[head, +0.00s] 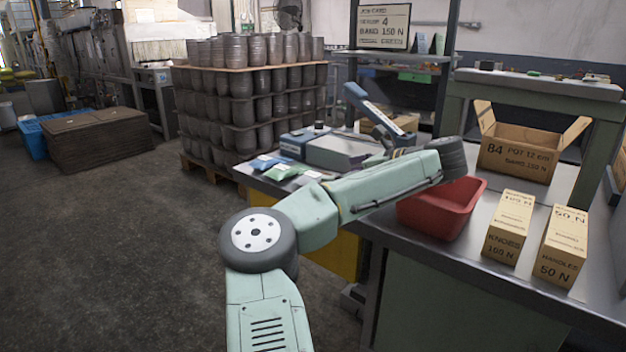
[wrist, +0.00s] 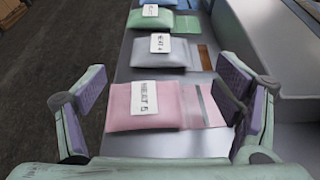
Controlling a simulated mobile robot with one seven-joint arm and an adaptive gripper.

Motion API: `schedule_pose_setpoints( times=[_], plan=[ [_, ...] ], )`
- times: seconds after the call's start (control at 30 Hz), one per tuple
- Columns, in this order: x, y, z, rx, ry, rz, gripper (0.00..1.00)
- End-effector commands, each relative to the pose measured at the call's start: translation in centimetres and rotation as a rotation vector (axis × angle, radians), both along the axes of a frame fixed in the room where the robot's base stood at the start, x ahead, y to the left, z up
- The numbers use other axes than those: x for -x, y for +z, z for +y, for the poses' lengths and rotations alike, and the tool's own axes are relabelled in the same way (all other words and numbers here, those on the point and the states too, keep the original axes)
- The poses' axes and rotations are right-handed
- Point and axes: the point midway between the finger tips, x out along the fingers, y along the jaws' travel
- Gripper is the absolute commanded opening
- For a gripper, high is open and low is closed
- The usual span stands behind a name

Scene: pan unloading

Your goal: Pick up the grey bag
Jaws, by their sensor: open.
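The grey bag (wrist: 160,58) lies flat on the metal bench in the wrist view, with a white label on top. A pink bag (wrist: 145,115) lies nearer, between the open fingers of my gripper (wrist: 160,82) in the picture. The grey bag is just beyond the pink one. My gripper is open and holds nothing. In the head view the grey bag (head: 312,178) shows beside my arm, partly covered; my gripper is not visible there.
A green bag (wrist: 183,23) and a blue bag (head: 264,162) lie beyond the grey one in a row. A grey-blue machine (head: 340,152) stands beside them. A red bin (head: 437,222), a carton (head: 517,155) and two labelled boxes occupy the bench's right side.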

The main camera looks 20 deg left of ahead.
Motion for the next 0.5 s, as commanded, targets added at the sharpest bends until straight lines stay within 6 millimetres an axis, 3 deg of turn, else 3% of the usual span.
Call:
schedule_pose_setpoints(
  times=[0.3,0.5],
  plan=[
    [-1.6,-1.8,4.6,0.0,0.004,0.0,0.84],
    [-2.3,-2.7,6.3,0.0,0.001,-0.001,0.84]
  ],
)
